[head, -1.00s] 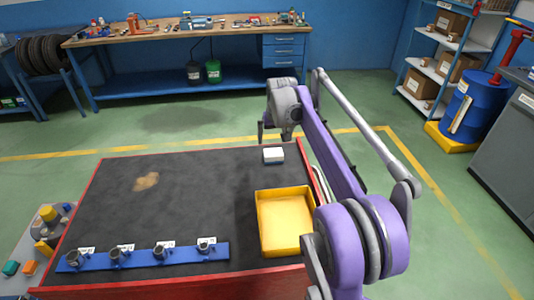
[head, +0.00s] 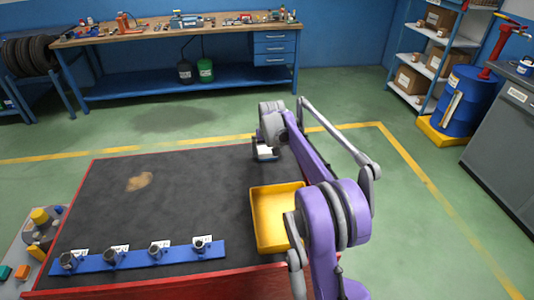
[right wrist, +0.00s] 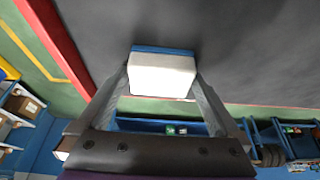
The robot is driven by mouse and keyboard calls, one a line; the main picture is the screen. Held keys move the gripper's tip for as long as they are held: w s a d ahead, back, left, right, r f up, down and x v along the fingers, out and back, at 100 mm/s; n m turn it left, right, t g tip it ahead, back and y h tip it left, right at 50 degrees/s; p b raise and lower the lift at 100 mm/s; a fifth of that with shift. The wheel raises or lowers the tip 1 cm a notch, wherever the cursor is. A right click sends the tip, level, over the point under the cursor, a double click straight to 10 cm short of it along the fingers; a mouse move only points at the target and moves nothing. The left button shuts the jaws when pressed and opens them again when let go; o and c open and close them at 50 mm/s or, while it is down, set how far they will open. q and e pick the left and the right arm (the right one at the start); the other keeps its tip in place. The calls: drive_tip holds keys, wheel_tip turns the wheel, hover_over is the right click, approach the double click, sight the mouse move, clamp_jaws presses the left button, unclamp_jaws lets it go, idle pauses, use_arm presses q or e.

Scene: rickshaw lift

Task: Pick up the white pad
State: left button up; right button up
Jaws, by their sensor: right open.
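The white pad (head: 265,150) lies on the dark table top near its far right corner. In the right wrist view the white pad (right wrist: 162,76) is a white block with a blue layer along one side. My right gripper (right wrist: 162,88) is open, with one finger on each side of the pad. Whether the fingers touch it I cannot tell. In the head view my right gripper (head: 266,146) is at the pad and partly covers it. My left gripper is not in view.
A yellow tray (head: 256,222) stands on the table's right side, below my right arm. A blue rack (head: 135,259) with several dark round parts lies along the front edge. The middle of the black table top (head: 190,205) is mostly clear, with a brown stain.

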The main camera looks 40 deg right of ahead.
sight(267, 149)
drive_tip(key=c, duration=1.1)
drive_tip(key=shift+r, duration=0.1)
wheel_tip(267, 149, up, 10)
drive_tip(key=shift+f+p, duration=0.1)
drive_tip(key=shift+p, duration=0.35)
drive_tip(key=o, duration=0.7)
drive_tip(key=c, duration=0.5)
